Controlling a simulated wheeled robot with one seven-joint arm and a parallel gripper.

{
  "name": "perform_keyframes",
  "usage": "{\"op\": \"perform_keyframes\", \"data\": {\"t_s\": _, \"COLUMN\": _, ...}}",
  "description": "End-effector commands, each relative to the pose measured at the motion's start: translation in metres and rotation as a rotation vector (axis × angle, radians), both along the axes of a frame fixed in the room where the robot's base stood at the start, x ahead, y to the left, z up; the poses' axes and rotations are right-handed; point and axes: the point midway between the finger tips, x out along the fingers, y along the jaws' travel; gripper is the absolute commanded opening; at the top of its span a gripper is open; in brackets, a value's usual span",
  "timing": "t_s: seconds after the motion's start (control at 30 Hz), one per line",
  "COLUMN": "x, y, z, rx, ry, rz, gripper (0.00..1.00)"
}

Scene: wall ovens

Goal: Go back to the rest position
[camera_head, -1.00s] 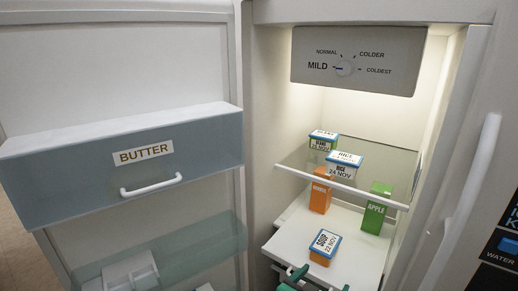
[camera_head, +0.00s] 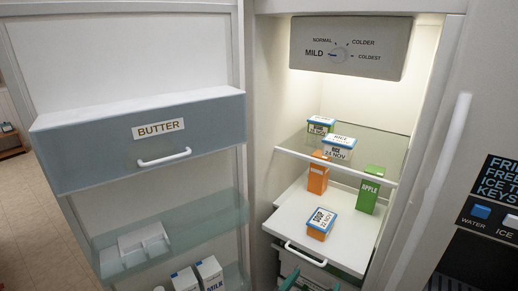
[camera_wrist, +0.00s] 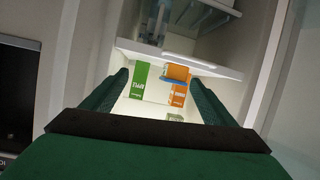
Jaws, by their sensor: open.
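My gripper (camera_head: 312,284) shows only as green fingertips at the bottom edge of the head view, in front of the drawer below the fridge shelf. In the wrist view its two dark green fingers (camera_wrist: 160,84) are spread apart with nothing held between them. An orange soup container (camera_head: 319,225) with a blue-edged lid, marked 22 NOV, sits on the lower white shelf (camera_head: 345,243). The green apple carton (camera_head: 369,190) and an orange carton (camera_head: 318,180) stand behind it. The wrist view shows these goods upside down beyond the fingers.
The fridge door (camera_head: 125,60) stands open at left, with a butter compartment (camera_head: 150,140) and milk cartons (camera_head: 210,273) low down. Labelled rice containers (camera_head: 338,148) sit on the glass shelf. A white handle (camera_head: 432,185) and a water dispenser panel (camera_head: 490,215) are at right.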

Motion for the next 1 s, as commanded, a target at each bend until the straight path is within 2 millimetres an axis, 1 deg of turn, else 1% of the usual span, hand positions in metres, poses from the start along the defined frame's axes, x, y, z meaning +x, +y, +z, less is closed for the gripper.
{"op": "perform_keyframes", "data": {"t_s": 0.03, "x": -0.004, "y": 0.002, "z": -0.008, "rx": -0.013, "ry": 0.007, "rz": 0.016, "gripper": 0.80}}
{"op": "perform_keyframes", "data": {"t_s": 0.17, "x": -0.016, "y": 0.010, "z": -0.030, "rx": -0.050, "ry": 0.012, "rz": 0.076, "gripper": 0.80}}
{"op": "perform_keyframes", "data": {"t_s": 0.3, "x": -0.037, "y": 0.024, "z": -0.058, "rx": -0.091, "ry": 0.018, "rz": 0.159, "gripper": 0.80}}
{"op": "perform_keyframes", "data": {"t_s": 0.47, "x": -0.066, "y": 0.040, "z": -0.087, "rx": -0.118, "ry": 0.017, "rz": 0.249, "gripper": 0.80}}
{"op": "perform_keyframes", "data": {"t_s": 0.6, "x": -0.097, "y": 0.057, "z": -0.110, "rx": -0.124, "ry": 0.013, "rz": 0.324, "gripper": 0.80}}
{"op": "perform_keyframes", "data": {"t_s": 0.7, "x": -0.121, "y": 0.069, "z": -0.123, "rx": -0.120, "ry": 0.006, "rz": 0.373, "gripper": 0.80}}
{"op": "perform_keyframes", "data": {"t_s": 0.87, "x": -0.163, "y": 0.089, "z": -0.138, "rx": -0.102, "ry": -0.009, "rz": 0.440, "gripper": 0.80}}
{"op": "perform_keyframes", "data": {"t_s": 1.0, "x": -0.202, "y": 0.106, "z": -0.146, "rx": -0.074, "ry": -0.028, "rz": 0.486, "gripper": 0.80}}
